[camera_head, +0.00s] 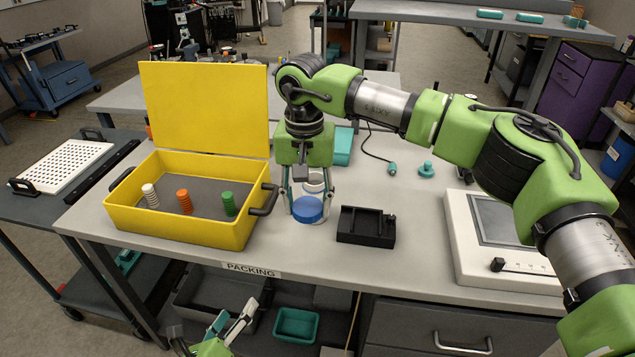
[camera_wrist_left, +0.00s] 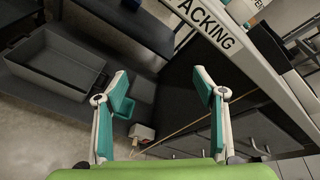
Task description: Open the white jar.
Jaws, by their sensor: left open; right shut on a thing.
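A white round jar (camera_head: 316,187) is at the middle of the table, partly hidden by my right gripper. A blue round piece (camera_head: 308,209) shows directly in front of it; I cannot tell whether the two are joined. My right gripper (camera_head: 307,213) points straight down, with its fingers on either side of the blue piece and shut on it. My left gripper (camera_head: 215,333) is open and empty, low in front of the table edge. Its two spread fingers (camera_wrist_left: 161,100) show in the left wrist view, with nothing between them.
A yellow open case (camera_head: 188,232) with several coloured disc stacks is to the left. A black holder (camera_head: 366,238) lies right of the jar. A white device (camera_head: 470,270) is further right. The table's front edge with the PACKING label (camera_wrist_left: 212,23) lies beyond my left gripper.

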